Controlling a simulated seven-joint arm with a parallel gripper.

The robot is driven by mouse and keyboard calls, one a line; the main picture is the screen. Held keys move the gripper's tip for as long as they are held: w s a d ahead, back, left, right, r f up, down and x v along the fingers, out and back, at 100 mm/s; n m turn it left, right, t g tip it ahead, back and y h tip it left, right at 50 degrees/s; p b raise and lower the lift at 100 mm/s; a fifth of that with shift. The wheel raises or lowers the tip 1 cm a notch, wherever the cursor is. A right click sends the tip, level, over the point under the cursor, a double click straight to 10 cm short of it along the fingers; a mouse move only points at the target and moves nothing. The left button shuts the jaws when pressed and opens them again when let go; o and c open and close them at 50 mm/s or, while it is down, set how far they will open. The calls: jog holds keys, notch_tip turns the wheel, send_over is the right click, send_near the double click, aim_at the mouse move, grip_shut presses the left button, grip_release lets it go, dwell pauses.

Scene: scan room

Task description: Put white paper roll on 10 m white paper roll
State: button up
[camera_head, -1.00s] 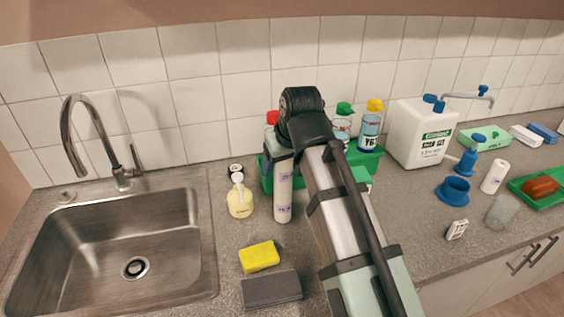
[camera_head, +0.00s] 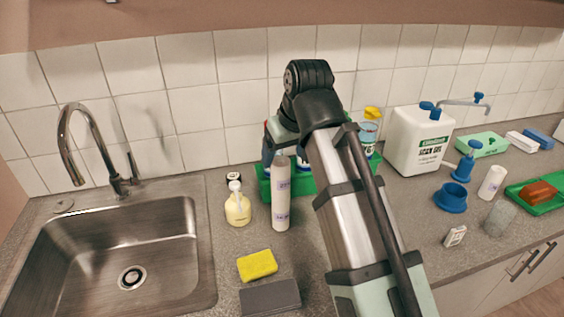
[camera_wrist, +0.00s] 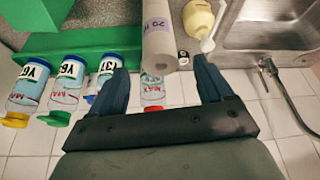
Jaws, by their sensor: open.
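A tall white paper column (camera_head: 282,195) stands upright on the counter, just left of the green caddy. It carries two printed labels, one above the other, like one white paper roll standing on another; I cannot make out the seam. In the wrist view its upper roll (camera_wrist: 158,30) shows a purple-printed label and its end lies toward my open fingers. My gripper (camera_wrist: 158,68) is open, one finger to each side of that end, with visible gaps. In the head view my wrist hides most of the gripper, behind the column's top. Another white roll (camera_head: 492,182) stands at the right.
The green caddy (camera_head: 307,184) with spray bottles (camera_wrist: 70,80) is close beside the column. A soap dispenser (camera_head: 238,208) stands left of it, a yellow sponge (camera_head: 257,265) in front. The sink (camera_head: 120,250) is left, a white canister (camera_head: 418,140) right. Tiled wall behind.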

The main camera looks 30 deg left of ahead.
jog(key=shift+v, duration=2.35)
